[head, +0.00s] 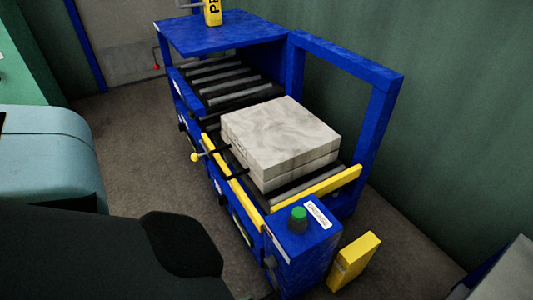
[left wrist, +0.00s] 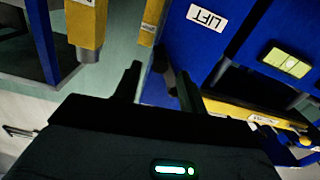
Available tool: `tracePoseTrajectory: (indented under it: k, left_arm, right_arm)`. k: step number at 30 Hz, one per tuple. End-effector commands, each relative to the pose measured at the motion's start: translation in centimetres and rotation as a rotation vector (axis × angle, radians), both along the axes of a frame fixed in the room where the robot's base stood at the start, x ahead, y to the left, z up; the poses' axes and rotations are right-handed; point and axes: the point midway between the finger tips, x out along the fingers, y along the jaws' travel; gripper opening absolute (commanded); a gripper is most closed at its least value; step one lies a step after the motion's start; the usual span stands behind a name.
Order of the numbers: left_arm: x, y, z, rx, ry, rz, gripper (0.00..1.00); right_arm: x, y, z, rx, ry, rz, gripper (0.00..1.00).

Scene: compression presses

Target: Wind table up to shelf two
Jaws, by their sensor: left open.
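A roller table (head: 290,192) sits in a blue frame in the head view and carries a pale, marbled two-layer block (head: 280,135). Blue panels with a white LIFT label (left wrist: 207,17) show in the left wrist view. A dark part (head: 271,264) sits on the side of the front control box; I cannot tell whether it is a winding handle. My left gripper (left wrist: 160,88) is open, its two dark fingers pointing toward the blue panels with nothing seen held between them. It cannot be made out in the head view, where my dark arm fills the lower left. My right gripper is out of view.
The control box (head: 305,238) has a green knob (head: 299,214). A lever with a yellow ball (head: 196,157) sticks out at the left side. A yellow block (head: 354,262) stands at the front right. Rear rollers (head: 225,78) lie below a blue top plate (head: 220,32).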

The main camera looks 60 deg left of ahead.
Motion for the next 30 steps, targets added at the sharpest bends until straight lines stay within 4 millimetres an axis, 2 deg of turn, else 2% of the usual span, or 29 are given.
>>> tracePoseTrajectory:
  k: [6, 12, 23, 26, 30]
  left_arm:
    - [3.5, -0.3, 0.0, 0.001, -0.005, 0.0, 0.41]
    - [5.6, -0.5, 0.0, 0.001, -0.002, 0.0, 0.41]
    - [6.2, -0.5, 0.0, 0.001, -0.001, 0.0, 0.41]
    - [6.2, -0.5, 0.0, 0.001, -0.001, 0.0, 0.32]
    - [6.2, -0.5, 0.0, 0.002, -0.001, 0.0, 0.14]
  right_arm:
    - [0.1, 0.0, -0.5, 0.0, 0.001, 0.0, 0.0]
    - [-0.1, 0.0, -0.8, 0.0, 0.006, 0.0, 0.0]
    - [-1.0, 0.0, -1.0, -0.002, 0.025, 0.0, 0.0]
    - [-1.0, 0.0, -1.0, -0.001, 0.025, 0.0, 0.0]
    - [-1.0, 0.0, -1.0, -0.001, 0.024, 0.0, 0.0]
